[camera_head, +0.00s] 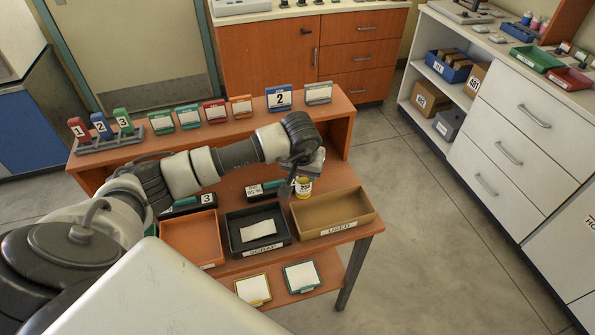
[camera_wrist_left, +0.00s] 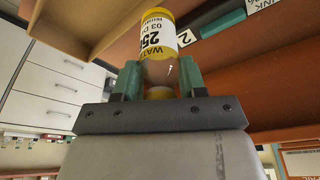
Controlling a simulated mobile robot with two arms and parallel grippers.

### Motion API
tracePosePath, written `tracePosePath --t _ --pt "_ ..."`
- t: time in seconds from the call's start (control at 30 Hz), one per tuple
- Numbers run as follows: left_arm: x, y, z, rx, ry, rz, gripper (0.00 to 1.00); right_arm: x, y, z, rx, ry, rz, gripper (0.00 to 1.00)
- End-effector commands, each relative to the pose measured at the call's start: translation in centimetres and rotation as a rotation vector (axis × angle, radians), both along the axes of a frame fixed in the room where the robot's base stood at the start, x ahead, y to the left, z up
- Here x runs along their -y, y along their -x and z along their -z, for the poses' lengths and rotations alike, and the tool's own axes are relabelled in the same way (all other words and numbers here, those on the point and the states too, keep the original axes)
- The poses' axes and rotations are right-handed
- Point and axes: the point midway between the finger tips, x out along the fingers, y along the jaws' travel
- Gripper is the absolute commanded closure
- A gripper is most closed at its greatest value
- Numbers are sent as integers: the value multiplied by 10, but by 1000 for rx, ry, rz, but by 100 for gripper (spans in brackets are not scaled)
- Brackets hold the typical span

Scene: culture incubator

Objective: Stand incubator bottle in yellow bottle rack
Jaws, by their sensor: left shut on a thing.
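My left gripper (camera_head: 304,177) reaches over the orange workbench, above the back edge of the tan tray. It is shut on a small bottle (camera_head: 303,188) with a white and yellow label. In the left wrist view the bottle (camera_wrist_left: 158,38) stands out between the green fingers of the left gripper (camera_wrist_left: 160,78); its label reads "WATER" and "250". The arm covers part of the bench behind it. I cannot make out a yellow bottle rack in either view. My right gripper is not in view.
On the bench stand an orange tray (camera_head: 190,237), a black scrap tray (camera_head: 238,244) and a tan used tray (camera_head: 352,222). Dark holders (camera_head: 262,190) lie behind them. Numbered and coloured card stands (camera_head: 279,98) line the raised shelf. Open floor (camera_head: 440,240) lies to the right.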

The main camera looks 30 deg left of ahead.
Motion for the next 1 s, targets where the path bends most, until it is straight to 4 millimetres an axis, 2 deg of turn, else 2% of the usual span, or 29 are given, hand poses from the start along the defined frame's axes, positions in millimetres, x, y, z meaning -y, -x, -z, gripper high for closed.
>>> tracePosePath --t 0.13,0.33,0.6,1.0 --pt "-13 -9 9 -2 2 -1 83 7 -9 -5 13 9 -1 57" --pt "-15 -11 16 -1 2 1 83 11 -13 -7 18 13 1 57" --pt "-15 -10 49 -2 1 1 83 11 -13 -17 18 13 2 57" --pt "-15 -11 56 1 0 1 83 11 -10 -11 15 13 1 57"
